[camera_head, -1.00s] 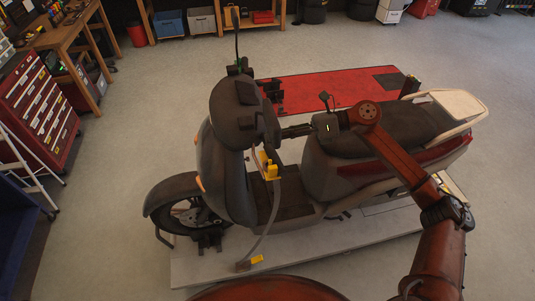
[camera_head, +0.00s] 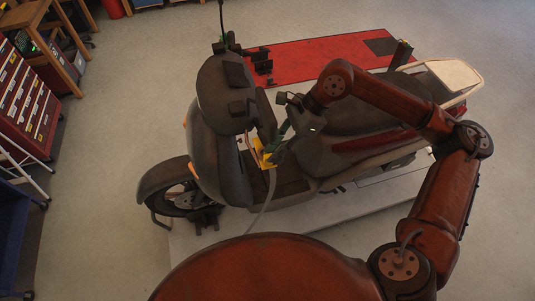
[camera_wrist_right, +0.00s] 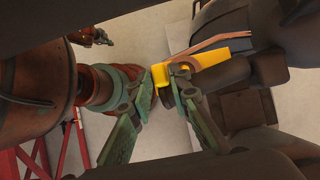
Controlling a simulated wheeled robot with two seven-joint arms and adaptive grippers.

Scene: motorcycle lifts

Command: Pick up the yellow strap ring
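The yellow strap ring (camera_head: 265,157) is at the front of the scooter's footwell, at the top of a grey strap. It also shows in the right wrist view (camera_wrist_right: 207,62), with a yellow part reaching toward my fingertips. My right gripper (camera_head: 279,146) is right beside the ring, on its right side. In the right wrist view its green fingers (camera_wrist_right: 154,86) stand apart, with their tips close to the yellow part. Whether they touch it I cannot tell. My left gripper does not show clearly in any view.
The grey scooter (camera_head: 222,150) stands on a pale lift platform (camera_head: 318,218). Its seat lies under my right forearm, and the front panel is just left of the gripper. A red lift (camera_head: 320,58) lies behind. A red tool cabinet (camera_head: 25,105) stands at the left. Open floor lies between.

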